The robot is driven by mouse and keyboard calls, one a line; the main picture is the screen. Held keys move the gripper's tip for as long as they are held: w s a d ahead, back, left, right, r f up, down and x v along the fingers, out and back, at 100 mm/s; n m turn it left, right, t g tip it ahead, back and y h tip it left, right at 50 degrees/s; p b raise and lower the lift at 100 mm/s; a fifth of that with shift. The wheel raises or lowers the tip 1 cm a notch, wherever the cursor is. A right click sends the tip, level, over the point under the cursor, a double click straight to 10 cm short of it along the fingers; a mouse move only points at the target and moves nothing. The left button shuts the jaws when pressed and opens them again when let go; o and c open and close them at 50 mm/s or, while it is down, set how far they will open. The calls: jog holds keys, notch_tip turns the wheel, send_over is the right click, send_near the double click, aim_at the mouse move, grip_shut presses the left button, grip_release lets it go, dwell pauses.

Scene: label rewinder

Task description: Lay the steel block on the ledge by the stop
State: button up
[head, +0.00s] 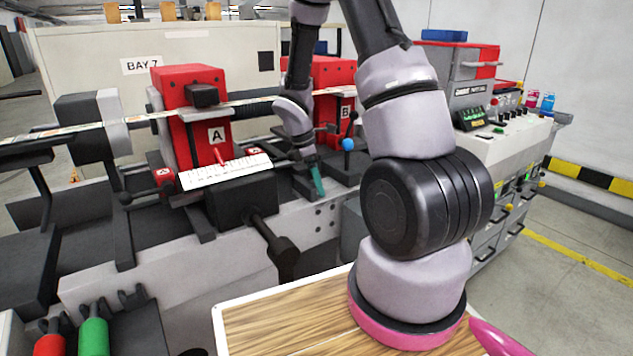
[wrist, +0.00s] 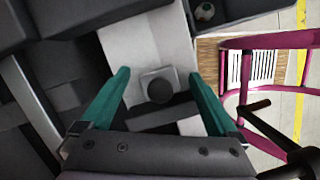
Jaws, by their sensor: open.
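My gripper (head: 318,180) has teal fingers and is low over the front of the machine, right of station A. In the wrist view my gripper (wrist: 160,95) is open, its fingers spread wide. Between them, apart from both, is a small grey block (wrist: 146,77) with a dark round knob (wrist: 160,90) on it. It looks like the steel block, but I cannot be sure. In the head view I cannot make it out behind my fingers. A pale grey ledge-like surface (wrist: 145,45) lies beyond it. I cannot clearly pick out the stop.
Station A (head: 190,110) and station B (head: 335,75) are red units on the machine. A blue-knobbed lever (head: 348,144) stands just right of my gripper. A black crank handle (head: 283,250) juts out in front. A wooden tabletop (head: 290,315) is nearer me.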

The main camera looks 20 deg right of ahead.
jog(key=s+v, duration=0.1)
jog(key=v, duration=1.1)
jog(key=s+a+r+m+t+y, duration=0.2)
jog(key=s+r+m+t, duration=0.2)
jog(key=s+r+m, duration=0.5)
jog(key=s+a+r+m+t+y, duration=0.2)
jog(key=s+r+m+t+y, duration=0.1)
jog(key=s+r+m, duration=0.7)
notch_tip(320, 180, up, 2)
jog(key=shift+s+a+r+m+t, duration=0.25)
jog(key=shift+m+t, duration=0.15)
jog(key=shift+m, duration=0.1)
